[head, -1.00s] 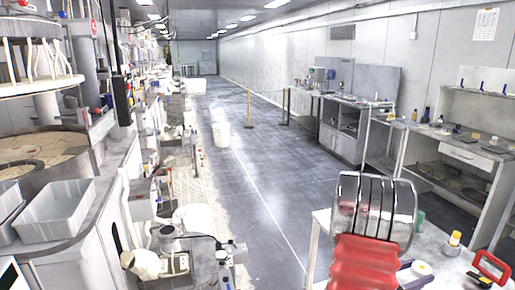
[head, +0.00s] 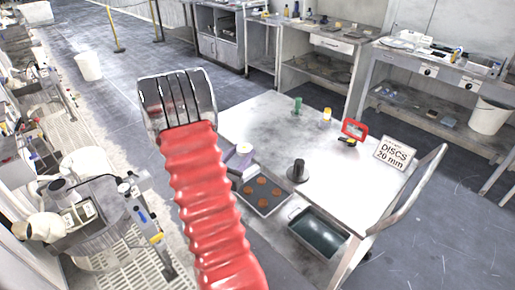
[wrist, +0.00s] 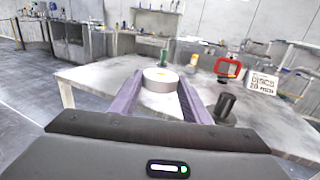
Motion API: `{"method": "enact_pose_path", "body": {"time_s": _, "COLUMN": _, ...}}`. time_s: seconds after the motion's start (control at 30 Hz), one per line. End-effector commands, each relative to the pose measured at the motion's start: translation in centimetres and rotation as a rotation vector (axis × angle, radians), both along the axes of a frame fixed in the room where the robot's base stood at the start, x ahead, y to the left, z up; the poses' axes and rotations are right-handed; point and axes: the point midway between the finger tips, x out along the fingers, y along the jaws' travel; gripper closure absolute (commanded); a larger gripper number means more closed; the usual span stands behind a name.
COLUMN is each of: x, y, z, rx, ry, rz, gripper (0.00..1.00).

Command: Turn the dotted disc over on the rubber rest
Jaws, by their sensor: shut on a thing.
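My gripper (wrist: 160,88) has purple fingers, shut on the sides of a thick white disc (wrist: 160,80). A small yellow mark shows on the disc's upper face in the wrist view; its underside is hidden. In the head view the held disc (head: 243,149) appears against the left part of the grey table, just right of my red arm sleeve. I cannot surely identify the rubber rest. A black upright piece on a round base (head: 298,171) stands near the table's front edge, and it shows right of my gripper in the wrist view (wrist: 225,106).

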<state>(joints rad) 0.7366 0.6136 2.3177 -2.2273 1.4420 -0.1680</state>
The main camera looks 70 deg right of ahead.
Motion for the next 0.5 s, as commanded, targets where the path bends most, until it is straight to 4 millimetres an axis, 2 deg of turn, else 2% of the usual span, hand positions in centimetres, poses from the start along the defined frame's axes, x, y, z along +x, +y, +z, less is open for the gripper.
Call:
{"method": "enact_pose_path", "body": {"time_s": 0.03, "x": 1.8, "y": 1.2, "z": -0.4, "rx": 0.000, "ry": 0.002, "rz": 0.039, "gripper": 0.78}}
{"method": "enact_pose_path", "body": {"time_s": 0.2, "x": 6.8, "y": 4.9, "z": -1.3, "rx": -0.001, "ry": 0.001, "rz": 0.150, "gripper": 0.78}}
{"method": "enact_pose_path", "body": {"time_s": 0.5, "x": 14.3, "y": 12.6, "z": -3.1, "rx": 0.000, "ry": 0.002, "rz": 0.347, "gripper": 0.78}}
